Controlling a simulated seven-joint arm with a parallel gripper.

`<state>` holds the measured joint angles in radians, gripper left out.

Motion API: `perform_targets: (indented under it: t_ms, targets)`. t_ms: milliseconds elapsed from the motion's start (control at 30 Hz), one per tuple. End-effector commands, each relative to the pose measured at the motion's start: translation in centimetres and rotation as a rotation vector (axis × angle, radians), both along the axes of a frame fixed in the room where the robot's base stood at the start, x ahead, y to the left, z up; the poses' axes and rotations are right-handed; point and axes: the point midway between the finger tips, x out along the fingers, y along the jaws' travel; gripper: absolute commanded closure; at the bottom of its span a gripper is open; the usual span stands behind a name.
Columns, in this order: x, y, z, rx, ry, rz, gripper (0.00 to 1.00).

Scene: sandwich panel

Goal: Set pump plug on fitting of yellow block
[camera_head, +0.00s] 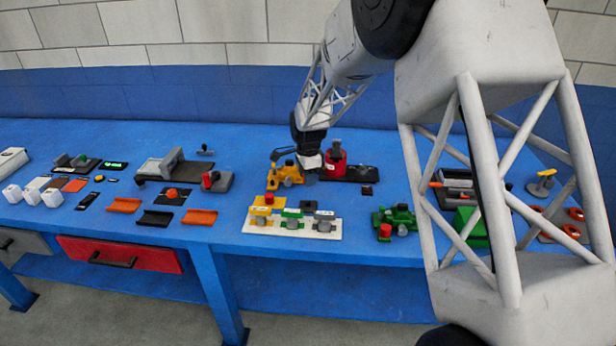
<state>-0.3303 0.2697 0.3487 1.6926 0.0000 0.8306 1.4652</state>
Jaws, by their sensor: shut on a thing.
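A yellow block (291,178) with dark parts on top stands on the blue table near the middle. Another yellow block (261,211) sits at the left end of a white panel (249,226). My gripper (310,174) points down just right of the first yellow block and left of a red cylinder (336,164) with a dark top, which may be the pump. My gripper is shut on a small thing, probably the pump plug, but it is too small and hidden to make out. The fitting cannot be made out clearly.
A green block (397,218) stands at the right of the white panel. A grey device (168,163) and orange trays (124,205) lie to the left. My arm hides part of the table at right, near a yellow-handled tool (543,181).

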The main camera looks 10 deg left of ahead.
Motion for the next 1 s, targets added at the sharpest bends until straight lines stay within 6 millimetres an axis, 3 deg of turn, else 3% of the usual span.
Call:
perform_targets:
  t_ms: [267,800,1000]
  targets:
    - [1.6,2.0,-0.1,0.0,-0.001,-0.022,0.89]
    - [8.2,11.9,-0.6,0.0,-0.001,-0.141,0.89]
    - [9.2,13.7,-0.7,0.0,0.0,-0.166,0.89]
